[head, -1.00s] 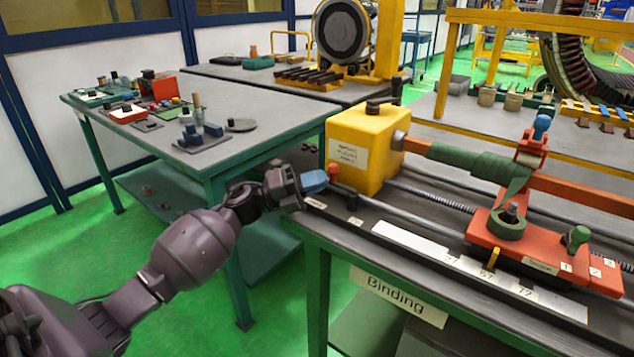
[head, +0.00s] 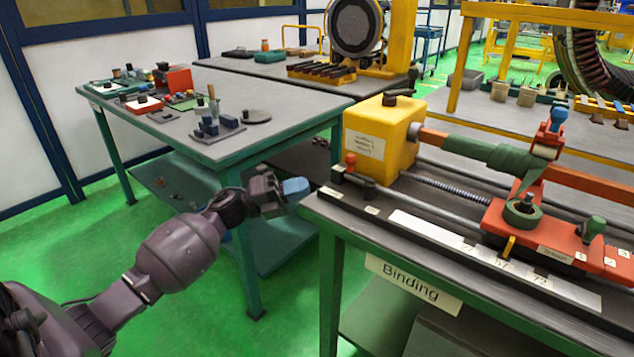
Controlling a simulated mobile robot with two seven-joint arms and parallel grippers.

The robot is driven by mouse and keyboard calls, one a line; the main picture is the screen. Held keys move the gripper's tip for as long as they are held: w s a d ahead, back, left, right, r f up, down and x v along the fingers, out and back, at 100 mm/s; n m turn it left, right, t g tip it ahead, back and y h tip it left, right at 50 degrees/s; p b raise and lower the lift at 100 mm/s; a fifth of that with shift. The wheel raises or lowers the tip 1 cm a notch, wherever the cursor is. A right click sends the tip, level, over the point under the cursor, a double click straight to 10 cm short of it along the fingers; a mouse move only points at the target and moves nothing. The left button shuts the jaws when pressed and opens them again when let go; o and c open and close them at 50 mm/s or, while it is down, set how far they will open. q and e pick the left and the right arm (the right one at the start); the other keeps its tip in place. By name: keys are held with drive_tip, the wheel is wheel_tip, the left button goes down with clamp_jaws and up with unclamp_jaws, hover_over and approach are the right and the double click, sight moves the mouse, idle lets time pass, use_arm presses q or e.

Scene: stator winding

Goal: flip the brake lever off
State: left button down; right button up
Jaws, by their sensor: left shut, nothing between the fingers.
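A short lever with a red knob (head: 350,160) stands at the left end of the bench rail, just left of the yellow gearbox (head: 378,135); I take it to be the brake lever. It stands roughly upright. My left gripper (head: 296,187) has blue fingertips and is shut and empty. It is at the bench's left end, left of the red knob and a little lower in the picture, with a clear gap between them. My right gripper is out of view.
A red carriage (head: 540,238) with a green-wrapped bar sits on the bench rails to the right. A green-legged table (head: 290,100) with small parts stands behind my left arm. Open green floor (head: 180,315) lies left of the bench.

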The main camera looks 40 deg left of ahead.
use_arm(q)
drive_tip(key=v, duration=0.5)
drive_tip(key=shift+w+a, duration=0.3)
drive_tip(key=shift+a, duration=0.05)
